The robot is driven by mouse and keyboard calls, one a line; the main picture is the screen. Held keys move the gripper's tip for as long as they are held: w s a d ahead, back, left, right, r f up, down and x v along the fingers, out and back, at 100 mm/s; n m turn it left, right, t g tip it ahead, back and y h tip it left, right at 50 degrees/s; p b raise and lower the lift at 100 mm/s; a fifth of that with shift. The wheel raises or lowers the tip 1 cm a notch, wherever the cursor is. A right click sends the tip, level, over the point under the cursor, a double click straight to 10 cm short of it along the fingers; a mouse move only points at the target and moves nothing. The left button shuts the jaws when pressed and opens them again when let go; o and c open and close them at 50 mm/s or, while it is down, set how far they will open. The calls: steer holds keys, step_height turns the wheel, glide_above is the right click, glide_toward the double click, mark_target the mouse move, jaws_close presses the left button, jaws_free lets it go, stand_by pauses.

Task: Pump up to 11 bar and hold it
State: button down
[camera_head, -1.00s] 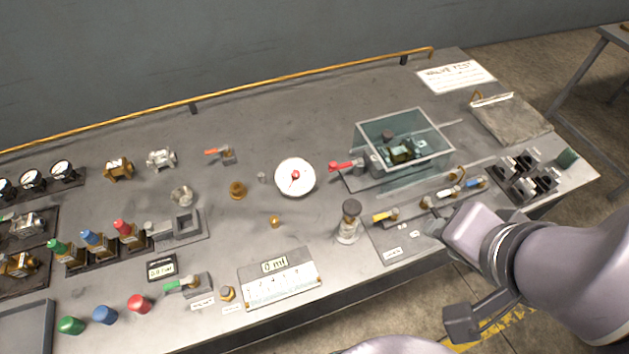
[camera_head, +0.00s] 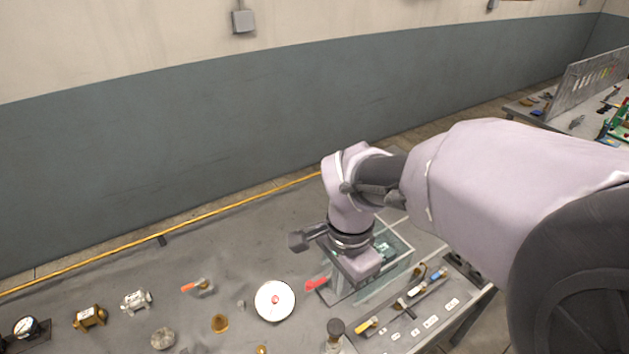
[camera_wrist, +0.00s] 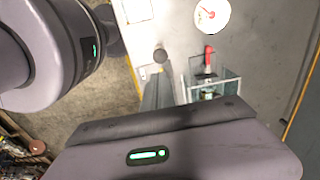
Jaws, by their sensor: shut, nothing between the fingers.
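The round white gauge (camera_head: 275,301) with a red centre lies on the grey bench; it also shows in the wrist view (camera_wrist: 211,16), its numbers too small to read. Right of it is a red lever handle (camera_head: 316,284), seen also in the wrist view (camera_wrist: 209,57), beside the clear-walled tank (camera_head: 401,262). A dark-knobbed post (camera_head: 335,329) stands in front. A yellow lever (camera_head: 366,325) is right of the post. My gripper (camera_head: 363,268) is shut and empty above the tank, covering part of it; its fingertips are hard to make out.
White (camera_head: 414,291) and blue (camera_head: 438,274) handles line the right front of the bench. Small fittings, including an orange-handled valve (camera_head: 198,286), stand on the left. A yellow rail (camera_head: 215,212) runs along the back edge.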

mark_target(337, 327)
steer(key=shift+d+f, duration=0.1)
steer(key=shift+f, duration=0.1)
step_height(337, 327, down, 14)
steer(key=b, duration=0.5)
